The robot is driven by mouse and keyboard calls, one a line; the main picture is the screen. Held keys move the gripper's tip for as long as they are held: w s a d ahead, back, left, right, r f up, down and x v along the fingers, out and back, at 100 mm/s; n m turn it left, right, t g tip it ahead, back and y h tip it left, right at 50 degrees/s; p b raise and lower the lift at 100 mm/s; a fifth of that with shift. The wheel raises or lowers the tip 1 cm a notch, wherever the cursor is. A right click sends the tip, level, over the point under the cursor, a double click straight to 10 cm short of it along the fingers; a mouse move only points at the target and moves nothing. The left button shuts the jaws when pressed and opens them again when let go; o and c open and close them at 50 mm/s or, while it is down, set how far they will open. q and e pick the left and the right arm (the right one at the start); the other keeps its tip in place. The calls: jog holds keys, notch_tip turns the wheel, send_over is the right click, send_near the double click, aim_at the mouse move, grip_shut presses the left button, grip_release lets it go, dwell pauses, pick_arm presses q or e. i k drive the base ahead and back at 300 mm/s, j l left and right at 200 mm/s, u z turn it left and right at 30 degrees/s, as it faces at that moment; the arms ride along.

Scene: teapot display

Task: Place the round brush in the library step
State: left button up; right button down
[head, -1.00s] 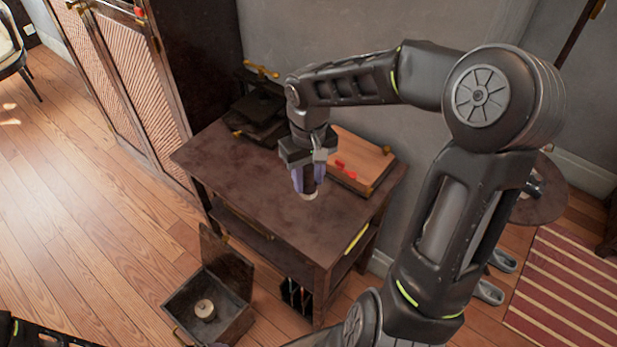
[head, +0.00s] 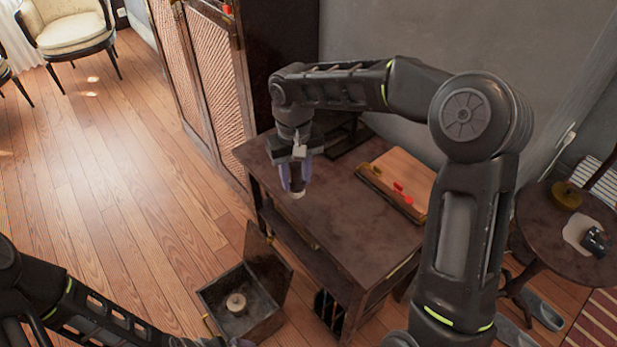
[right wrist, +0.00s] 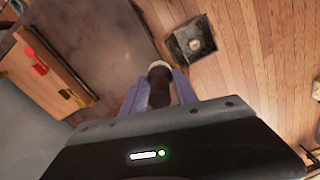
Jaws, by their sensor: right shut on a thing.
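The round brush (right wrist: 159,85) has a dark handle and a pale round end. My right gripper (head: 297,180) is shut on it and holds it with the pale end down, above the front left part of the dark table. An open dark box on the floor, which looks like the library step (head: 211,297), stands in front of the table with its lid raised. A pale round thing (head: 236,302) lies inside it. The box also shows in the right wrist view (right wrist: 208,45), beyond the brush. My left arm enters at lower left; its gripper is mostly cut off by the bottom edge.
The dark table (head: 350,225) carries a wooden board with red pieces (head: 400,180) and a dark stand (head: 350,135). A tall cabinet (head: 215,75) stands behind left. A small round table (head: 540,225) is at right. Floor left of the box is clear.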

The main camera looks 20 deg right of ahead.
aim_at(247, 320)
jog(key=u, duration=1.9)
jog(key=k+l, duration=0.35)
jog(key=l, duration=0.1)
